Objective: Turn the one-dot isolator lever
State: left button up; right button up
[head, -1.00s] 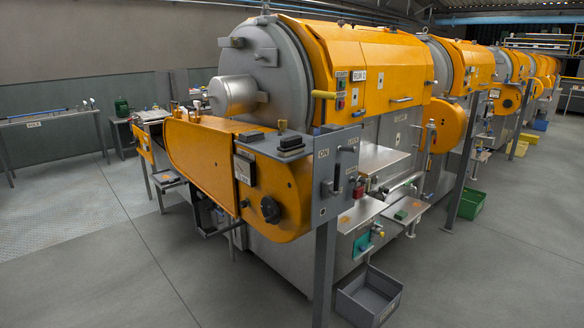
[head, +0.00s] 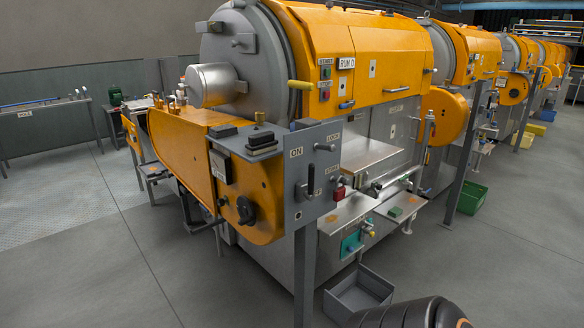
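A grey upright panel (head: 325,160) stands on a post at the near end of the orange and grey extractor. It has an "ON" label and a dark upright lever handle (head: 311,180) at its left part. A red padlock (head: 339,193) hangs near its right edge, below a small grey peg (head: 325,147) near a "LOCK" label. A black round knob (head: 245,209) sits on the orange guard to the left. I cannot make out any dots, so I cannot tell which lever is the one-dot one. Neither gripper is in view.
A grey open bin (head: 360,293) stands on the floor below the panel. A steel shelf with a green block (head: 395,212) juts out at right. A green bin (head: 470,198) lies farther back.

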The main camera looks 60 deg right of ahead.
aim_at(310, 196)
jog(key=l+u, duration=0.15)
jog(key=l, duration=0.15)
jog(key=k+l+u, duration=0.35)
jog(key=l, duration=0.2)
jog(key=k+l+u, duration=0.1)
jog(key=l, duration=0.2)
jog(key=k+l+u, duration=0.25)
jog(key=l, duration=0.3)
jog(key=k+l, duration=0.25)
jog(key=l, duration=0.15)
jog(key=k+l+u, duration=0.1)
jog(key=k+l, duration=0.15)
jog(key=l, duration=0.15)
